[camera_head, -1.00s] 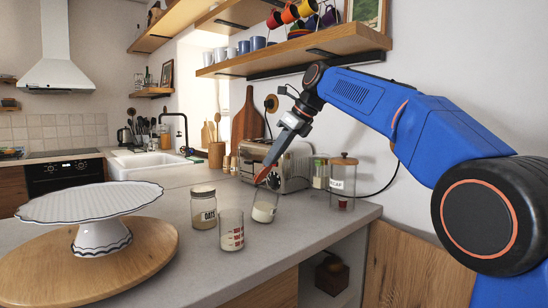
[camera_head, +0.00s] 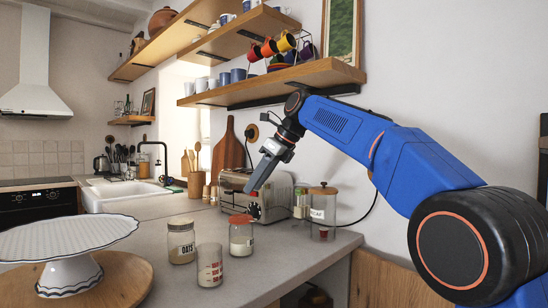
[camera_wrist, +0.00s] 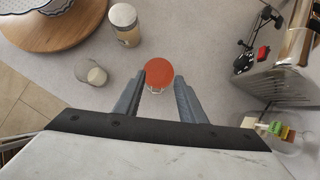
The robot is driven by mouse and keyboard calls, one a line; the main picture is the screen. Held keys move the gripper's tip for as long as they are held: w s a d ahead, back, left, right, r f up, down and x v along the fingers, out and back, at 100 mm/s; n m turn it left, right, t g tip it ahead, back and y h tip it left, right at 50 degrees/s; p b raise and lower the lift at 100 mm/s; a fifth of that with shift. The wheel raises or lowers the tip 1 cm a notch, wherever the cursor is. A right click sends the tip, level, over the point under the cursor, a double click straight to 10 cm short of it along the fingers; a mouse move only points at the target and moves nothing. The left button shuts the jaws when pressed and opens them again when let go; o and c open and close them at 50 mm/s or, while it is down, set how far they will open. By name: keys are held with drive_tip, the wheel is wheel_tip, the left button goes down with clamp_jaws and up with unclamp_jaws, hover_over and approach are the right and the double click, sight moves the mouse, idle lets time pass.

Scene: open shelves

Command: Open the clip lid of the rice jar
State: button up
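A glass jar with a flat red lid (camera_head: 241,243) stands upright on the counter, with pale contents and a label too small to read; I take it as the rice jar. Its lid lies level on top. In the wrist view its red lid (camera_wrist: 159,71) shows from above, with a bit of wire at its near edge. My gripper (camera_head: 253,194) is above and slightly right of the jar in the head view. In the wrist view my gripper (camera_wrist: 160,90) is open, its fingers apart on either side of the lid's near edge, nothing held. Contact cannot be told.
Close by stand an OATS jar (camera_head: 181,245) and a glass with red markings (camera_head: 209,268). A toaster (camera_head: 272,196) and a DECAF jar (camera_head: 323,210) are behind and right. A scalloped cake stand (camera_head: 66,240) is at left. A shelf (camera_head: 285,81) hangs above.

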drive_tip(key=v, duration=1.5)
drive_tip(key=shift+d+r, duration=0.25)
drive_tip(key=shift+r, duration=0.05)
